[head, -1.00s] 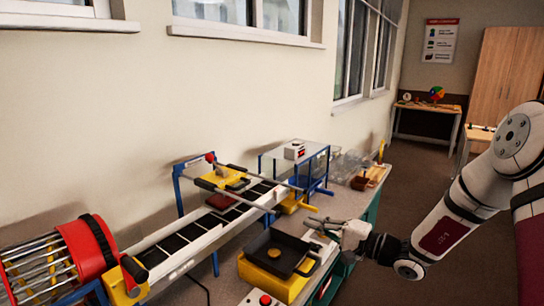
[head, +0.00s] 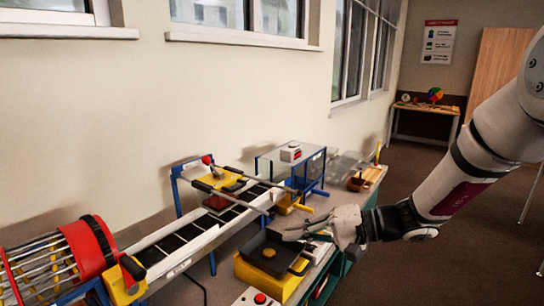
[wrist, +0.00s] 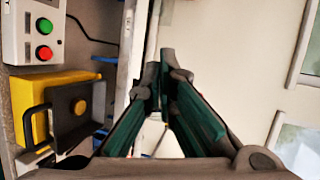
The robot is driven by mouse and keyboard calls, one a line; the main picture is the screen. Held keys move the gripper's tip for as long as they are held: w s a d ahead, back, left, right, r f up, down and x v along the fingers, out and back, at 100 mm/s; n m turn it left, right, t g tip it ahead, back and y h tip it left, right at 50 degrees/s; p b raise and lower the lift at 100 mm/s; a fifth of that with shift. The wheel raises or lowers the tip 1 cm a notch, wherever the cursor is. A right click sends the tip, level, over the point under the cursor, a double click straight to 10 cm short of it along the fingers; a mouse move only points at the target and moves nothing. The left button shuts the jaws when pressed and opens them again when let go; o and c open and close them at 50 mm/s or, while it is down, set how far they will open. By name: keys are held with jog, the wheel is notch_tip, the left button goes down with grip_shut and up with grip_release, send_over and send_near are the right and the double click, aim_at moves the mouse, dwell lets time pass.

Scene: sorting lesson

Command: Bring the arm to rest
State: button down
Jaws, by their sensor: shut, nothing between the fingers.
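My gripper (head: 290,234) is shut and empty at the end of my arm, which reaches in from the right in the head view. It appears above or beside the right rim of a black tray on the bench; the exact gap is hard to judge. In the wrist view its two green-sided fingers (wrist: 159,75) come together at the tips with nothing between them, and the pale wall lies beyond.
The black tray (head: 259,262) holds a round yellow-brown disc and sits on a yellow block (head: 250,279). A button box (head: 256,299) stands in front. A conveyor (head: 165,255) runs behind, with a red drum (head: 88,252) at left. A clear-topped blue stand (head: 287,170) is behind.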

jog(key=s+d+r+n+g+h+p, duration=0.1)
jog(key=s+r+g+h, duration=0.15)
jog(key=s, duration=0.55)
jog(key=s+r+n+g+h+p, duration=0.1)
jog(key=s+r+n+h, duration=0.2)
jog(key=s, duration=0.5)
jog(key=s+d+r+t+h+p, duration=0.1)
jog(key=s+d+r+t+h, duration=0.1)
jog(key=s+d, duration=0.4)
jog(key=s+d+r+m+t+h+p, duration=0.1)
jog(key=s+d+r+t+h+p, duration=0.1)
jog(key=s+d+r+h, duration=0.2)
jog(key=shift+s+d+r+m+h, duration=0.3)
jog(key=shift+s+d+h, duration=1.05)
jog(key=shift+s+d, duration=0.35)
jog(key=shift+a, duration=0.15)
